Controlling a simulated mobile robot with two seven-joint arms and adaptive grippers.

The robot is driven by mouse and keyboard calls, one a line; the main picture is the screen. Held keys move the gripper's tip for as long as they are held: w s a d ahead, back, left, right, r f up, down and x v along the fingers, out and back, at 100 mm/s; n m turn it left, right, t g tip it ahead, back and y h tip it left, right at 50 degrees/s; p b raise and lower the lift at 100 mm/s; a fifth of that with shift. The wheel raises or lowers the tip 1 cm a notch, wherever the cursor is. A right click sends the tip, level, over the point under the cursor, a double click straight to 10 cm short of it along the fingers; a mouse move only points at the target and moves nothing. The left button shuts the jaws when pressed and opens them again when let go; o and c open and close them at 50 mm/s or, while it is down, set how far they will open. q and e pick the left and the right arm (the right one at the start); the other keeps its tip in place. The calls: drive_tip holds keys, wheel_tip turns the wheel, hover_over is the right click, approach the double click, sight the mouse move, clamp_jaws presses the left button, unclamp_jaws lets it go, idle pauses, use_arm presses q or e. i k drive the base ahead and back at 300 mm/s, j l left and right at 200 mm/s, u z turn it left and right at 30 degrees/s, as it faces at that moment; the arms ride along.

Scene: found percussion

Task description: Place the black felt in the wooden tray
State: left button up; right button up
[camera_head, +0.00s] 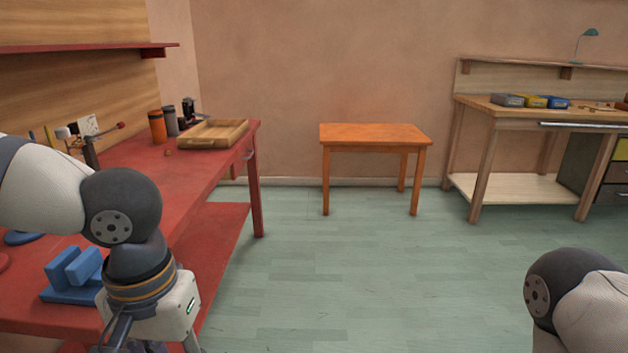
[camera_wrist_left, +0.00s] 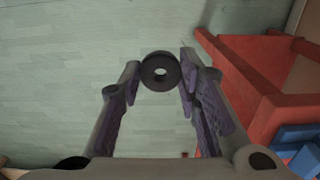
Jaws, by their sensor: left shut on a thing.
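The black felt (camera_wrist_left: 161,85) is a dark round piece with a hole in its middle. In the left wrist view it sits between the fingertips of my left gripper (camera_wrist_left: 160,80), which is shut on it. Bare floor shows behind and below the felt. In the head view my left gripper (camera_head: 148,348) is cut off by the bottom edge, and the felt is out of sight. The wooden tray (camera_head: 212,133) lies on the far end of the red workbench, well beyond my left gripper, and looks empty. My right gripper is not in view.
The red workbench (camera_head: 200,180) carries an orange cylinder (camera_head: 157,127) and a grey one (camera_head: 170,122) beside the tray, and a blue block holder (camera_head: 75,275) at the near end. A small orange table (camera_head: 375,134) stands against the back wall. The floor between is clear.

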sight(217, 136)
drive_tip(key=i, duration=1.05)
drive_tip(key=i+l+u, duration=0.1)
drive_tip(key=i, duration=0.9)
drive_tip(key=i+l+u, duration=0.15)
drive_tip(key=i+u, duration=0.25)
drive_tip(key=i+l+u, duration=0.3)
drive_tip(key=i+u, duration=0.15)
drive_tip(key=i+l+u, duration=0.4)
